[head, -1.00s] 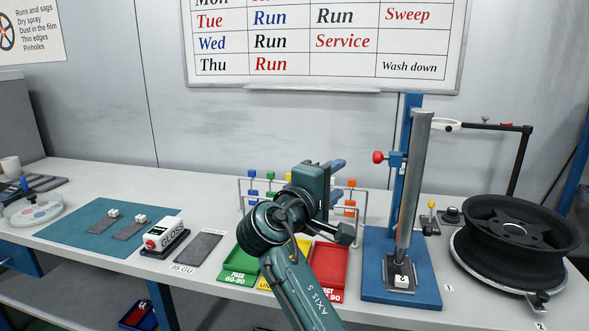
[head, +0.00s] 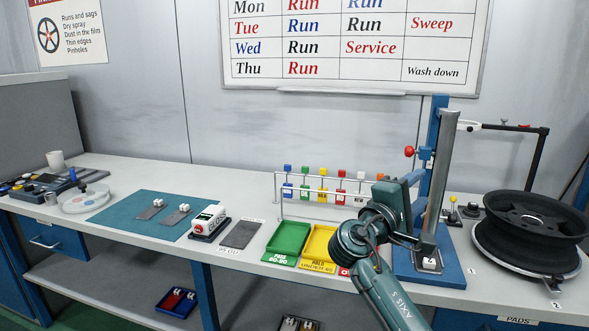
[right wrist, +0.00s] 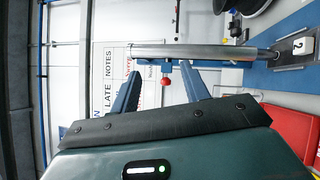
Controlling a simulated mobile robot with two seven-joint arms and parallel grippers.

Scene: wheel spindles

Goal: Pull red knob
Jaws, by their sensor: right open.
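The red knob (head: 409,151) sticks out to the left from the blue upright of the tube stand (head: 436,110), above the bench. It also shows in the right wrist view (right wrist: 167,82), seen between and beyond my finger tips. My right gripper (head: 416,190) is open and empty, lower than the knob and in front of the stand. In the right wrist view its two blue fingers (right wrist: 161,72) stand apart, with nothing between them. The grey metal tube (head: 437,175) stands tilted on the blue base plate, partly hidden by my right arm. My left gripper is not in view.
A black wheel (head: 530,220) sits on the right of the bench under a black arm. Green (head: 288,240) and yellow (head: 319,243) trays and a rack of coloured tags (head: 322,172) stand left of my arm. A red tray is mostly hidden behind it.

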